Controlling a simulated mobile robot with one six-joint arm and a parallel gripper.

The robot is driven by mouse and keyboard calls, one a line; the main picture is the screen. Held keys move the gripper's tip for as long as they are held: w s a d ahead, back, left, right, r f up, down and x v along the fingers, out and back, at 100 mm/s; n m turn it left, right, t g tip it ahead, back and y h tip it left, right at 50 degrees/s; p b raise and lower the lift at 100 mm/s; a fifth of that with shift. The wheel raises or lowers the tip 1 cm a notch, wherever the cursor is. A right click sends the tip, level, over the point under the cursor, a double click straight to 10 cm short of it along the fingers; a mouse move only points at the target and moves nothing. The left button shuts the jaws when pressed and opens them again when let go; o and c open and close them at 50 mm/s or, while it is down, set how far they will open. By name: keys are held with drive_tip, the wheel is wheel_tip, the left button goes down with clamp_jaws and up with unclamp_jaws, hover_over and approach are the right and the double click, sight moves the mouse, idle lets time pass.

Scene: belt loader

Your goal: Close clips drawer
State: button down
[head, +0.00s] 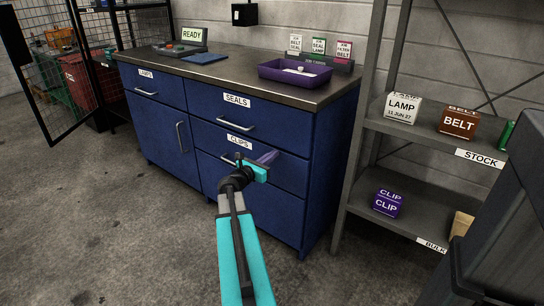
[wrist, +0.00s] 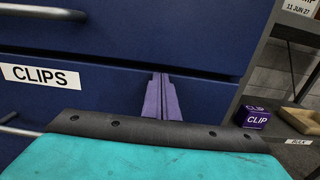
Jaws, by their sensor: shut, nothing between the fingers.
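The clips drawer (head: 288,174) is the blue drawer below the seals drawer in the bench cabinet, marked by a white CLIPS label (head: 239,140). Its front looks about flush with the cabinet in the head view. In the wrist view its front (wrist: 112,92) fills the middle, with a thin dark seam above it. My gripper (head: 270,156) is shut and empty, its purple fingers together and pointing at the drawer front, right of the label. The fingertips (wrist: 161,76) are at or very close to the front; contact cannot be told. My wrist hides part of the drawer and its handle.
The seals drawer (head: 262,112) above looks shut. A purple tray (head: 294,74) stands on the worktop. To the right is a grey shelf (head: 425,133) with LAMP, BELT and CLIP boxes. Open floor (head: 110,220) lies left of my arm.

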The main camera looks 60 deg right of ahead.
drive_tip(key=w+a+p, duration=0.2)
drive_tip(key=a, duration=1.1)
drive_tip(key=shift+w+a, duration=0.3)
drive_tip(key=shift+a, duration=0.1)
